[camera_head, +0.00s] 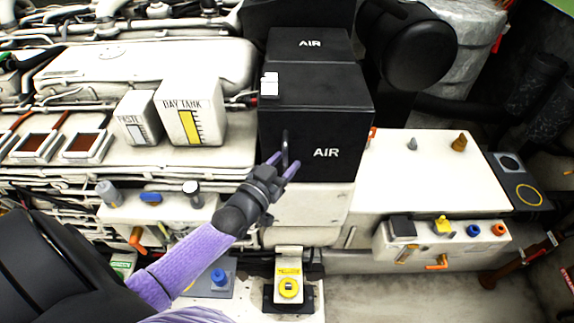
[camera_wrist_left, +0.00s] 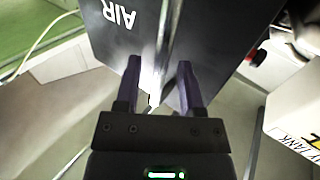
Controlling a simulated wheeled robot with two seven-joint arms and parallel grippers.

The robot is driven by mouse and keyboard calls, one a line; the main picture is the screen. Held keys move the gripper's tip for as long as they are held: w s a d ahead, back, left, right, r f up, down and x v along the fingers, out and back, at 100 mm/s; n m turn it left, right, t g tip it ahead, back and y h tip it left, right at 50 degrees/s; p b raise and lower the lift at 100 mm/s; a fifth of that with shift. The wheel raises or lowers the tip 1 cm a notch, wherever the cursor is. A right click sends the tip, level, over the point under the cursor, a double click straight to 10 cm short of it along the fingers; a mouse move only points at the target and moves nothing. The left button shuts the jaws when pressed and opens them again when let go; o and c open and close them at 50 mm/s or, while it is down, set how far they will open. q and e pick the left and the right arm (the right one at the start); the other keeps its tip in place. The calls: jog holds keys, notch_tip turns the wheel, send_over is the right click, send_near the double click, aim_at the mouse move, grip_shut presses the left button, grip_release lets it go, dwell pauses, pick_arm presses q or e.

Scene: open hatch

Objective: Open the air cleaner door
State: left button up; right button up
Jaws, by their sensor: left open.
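The air cleaner is a black box (camera_head: 315,90) at the centre of the head view, with white AIR lettering. Its front door (camera_head: 335,165) looks closed. A thin upright handle (camera_head: 285,145) is near the door's left edge. My left gripper (camera_head: 281,160) is at this handle, with its purple fingers open. In the left wrist view, the open fingers (camera_wrist_left: 158,80) stand on either side of a grey upright bar (camera_wrist_left: 165,42), which looks like the handle. Whether either finger touches it I cannot tell. My right gripper is out of view.
White WASTE (camera_head: 138,118) and DAY TANK (camera_head: 190,112) boxes stand left of the air cleaner. A white cabinet (camera_head: 430,175) with knobs is to its right. A yellow-marked fixture (camera_head: 289,275) stands below. Open floor (camera_head: 400,295) shows at lower right.

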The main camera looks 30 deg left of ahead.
pick_arm(q)
jog(key=shift+w, duration=0.35)
grip_shut()
